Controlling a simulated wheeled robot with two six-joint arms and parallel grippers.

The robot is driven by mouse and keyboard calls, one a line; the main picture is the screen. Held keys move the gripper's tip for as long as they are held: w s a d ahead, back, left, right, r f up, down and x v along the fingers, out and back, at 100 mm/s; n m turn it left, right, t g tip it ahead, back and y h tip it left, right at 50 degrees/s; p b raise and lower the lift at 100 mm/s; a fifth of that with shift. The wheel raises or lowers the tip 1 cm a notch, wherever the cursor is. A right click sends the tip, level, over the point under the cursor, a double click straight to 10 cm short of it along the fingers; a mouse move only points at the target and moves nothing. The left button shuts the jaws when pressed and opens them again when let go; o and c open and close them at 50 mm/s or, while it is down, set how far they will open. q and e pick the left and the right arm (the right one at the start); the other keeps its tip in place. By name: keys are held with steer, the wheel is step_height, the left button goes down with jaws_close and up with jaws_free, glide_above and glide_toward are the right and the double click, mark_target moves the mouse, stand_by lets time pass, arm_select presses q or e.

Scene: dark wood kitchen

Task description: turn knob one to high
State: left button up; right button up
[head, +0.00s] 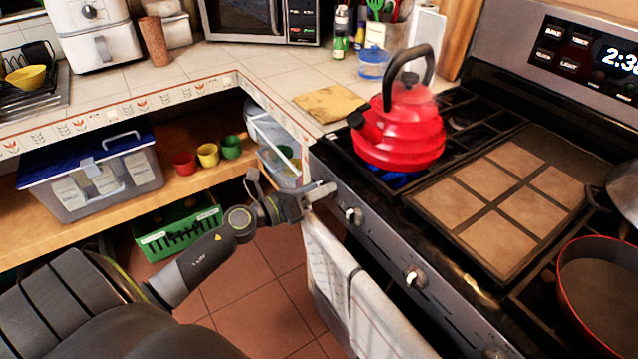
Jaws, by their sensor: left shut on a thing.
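The stove's front panel (385,250) runs diagonally down to the right and carries a row of knobs. My left gripper (322,192) is at the far left end of this row, shut on the leftmost knob. The fingers hide most of that knob, so its setting cannot be read. A second knob (353,215) is just to the right of the gripper and apart from it. A third knob (414,277) is farther along. My right gripper is out of view.
Towels (335,270) hang below the panel, close under my left gripper. A red-rimmed pan (600,290) sits at the right of the stove. Shelves with a blue-lidded bin (95,175) are at left.

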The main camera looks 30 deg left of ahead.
arm_select(q)
steer(key=shift+a+n+p, duration=0.1)
steer(key=shift+n+p, duration=0.4)
steer(key=shift+n, duration=0.5)
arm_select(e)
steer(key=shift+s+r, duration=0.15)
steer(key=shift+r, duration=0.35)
arm_select(q)
steer(key=o, duration=0.9)
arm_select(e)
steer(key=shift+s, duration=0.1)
arm_select(q)
steer(key=shift+o, duration=0.2)
steer(key=shift+f, duration=0.1)
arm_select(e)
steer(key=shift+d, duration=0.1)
